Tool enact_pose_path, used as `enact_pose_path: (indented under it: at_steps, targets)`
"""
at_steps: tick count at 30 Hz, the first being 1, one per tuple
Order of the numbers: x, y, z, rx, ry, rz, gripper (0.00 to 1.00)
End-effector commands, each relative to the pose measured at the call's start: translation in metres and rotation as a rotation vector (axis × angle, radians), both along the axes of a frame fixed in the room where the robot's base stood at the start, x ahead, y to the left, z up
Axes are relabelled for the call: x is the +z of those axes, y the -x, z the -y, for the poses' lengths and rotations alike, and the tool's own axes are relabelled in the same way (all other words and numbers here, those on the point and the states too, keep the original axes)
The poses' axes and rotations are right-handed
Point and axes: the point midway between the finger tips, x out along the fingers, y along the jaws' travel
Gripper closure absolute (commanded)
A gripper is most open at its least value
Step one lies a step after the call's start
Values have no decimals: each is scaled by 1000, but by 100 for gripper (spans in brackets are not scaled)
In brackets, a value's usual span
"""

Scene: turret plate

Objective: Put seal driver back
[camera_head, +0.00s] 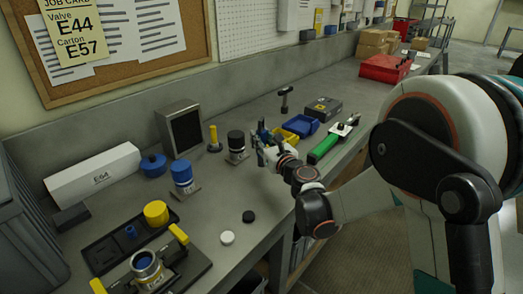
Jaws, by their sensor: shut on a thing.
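My gripper (262,139) is at the middle of the bench, just right of a black-capped jar (236,143). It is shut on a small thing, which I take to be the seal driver. The fingers and the small picture hide most of it, so its shape and any contact with the bench cannot be told. A black tray (103,254) on the near left bench has a yellow cylinder and a small blue ring (131,231) in it. Which spot belongs to the seal driver is not clear.
A blue-capped jar (183,176) stands left. Bare bench lies around two small caps in front.

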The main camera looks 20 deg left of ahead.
Motion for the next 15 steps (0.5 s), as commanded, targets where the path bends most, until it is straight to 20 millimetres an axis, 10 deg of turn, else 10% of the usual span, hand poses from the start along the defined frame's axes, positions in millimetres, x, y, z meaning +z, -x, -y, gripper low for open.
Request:
enact_pose_path:
  at_steps: [15]
  targets:
    - [-36,0,0,0,0,0,100]
